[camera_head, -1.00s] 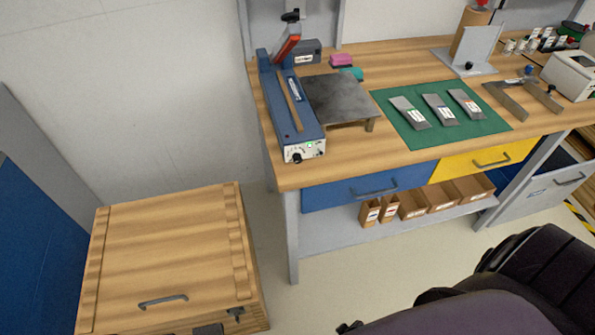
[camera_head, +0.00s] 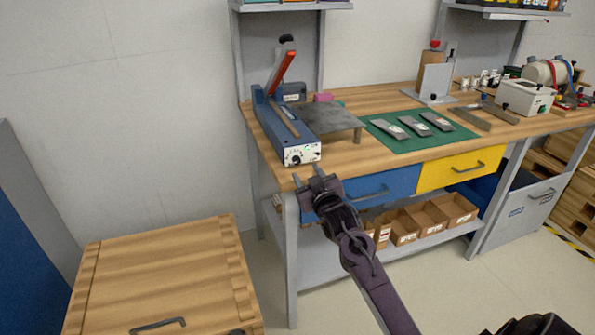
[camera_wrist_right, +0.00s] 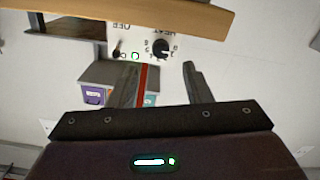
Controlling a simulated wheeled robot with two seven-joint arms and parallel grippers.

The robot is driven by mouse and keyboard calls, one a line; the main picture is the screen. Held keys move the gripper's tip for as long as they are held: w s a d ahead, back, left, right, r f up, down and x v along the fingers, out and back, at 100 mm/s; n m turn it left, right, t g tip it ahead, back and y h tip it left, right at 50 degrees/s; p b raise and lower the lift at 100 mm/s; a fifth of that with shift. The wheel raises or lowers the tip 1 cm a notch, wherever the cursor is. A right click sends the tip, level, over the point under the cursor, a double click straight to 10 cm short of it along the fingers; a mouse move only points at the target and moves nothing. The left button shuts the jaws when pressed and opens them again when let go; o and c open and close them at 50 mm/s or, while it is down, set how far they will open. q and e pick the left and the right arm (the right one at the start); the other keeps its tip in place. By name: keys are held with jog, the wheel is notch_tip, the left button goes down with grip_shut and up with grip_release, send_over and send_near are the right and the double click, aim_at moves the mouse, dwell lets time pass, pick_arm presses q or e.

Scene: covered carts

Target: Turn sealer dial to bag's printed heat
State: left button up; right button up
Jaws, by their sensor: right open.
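The blue sealer (camera_head: 285,125) stands at the bench's left end with its red-tipped arm raised. Its white front panel carries a black dial (camera_head: 296,159), a small switch and a green light. In the right wrist view the dial (camera_wrist_right: 161,47) shows beneath upside-down "HEAT" lettering; its exact setting is unclear. My right gripper (camera_head: 306,175) is open and empty, just in front of and below the panel. Its fingers (camera_wrist_right: 160,72) point toward the dial, apparently without touching it. Three grey bags (camera_head: 389,128) (camera_head: 413,126) (camera_head: 437,121) lie on the green mat (camera_head: 400,146); their print is too small to read.
A dark metal plate stand (camera_head: 335,119) is right of the sealer. Blue (camera_head: 370,187) and yellow (camera_head: 461,168) drawers sit under the bench top (camera_head: 352,158), above a shelf with cardboard bins (camera_head: 425,219). A wooden crate (camera_head: 160,270) stands at lower left.

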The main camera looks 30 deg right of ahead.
aim_at(298, 162)
jog(key=x, duration=0.5)
jog(key=shift+w, duration=0.3)
pick_arm(q)
jog(key=shift+s+a+r, duration=0.15)
jog(key=shift+s+a, duration=0.35)
jog(key=shift+s, duration=0.25)
pick_arm(e)
jog(key=shift+w+d+f, duration=0.1)
jog(key=shift+w+d, duration=0.05)
jog(key=shift+w, duration=0.5)
jog(key=shift+c, duration=0.5)
grip_shut()
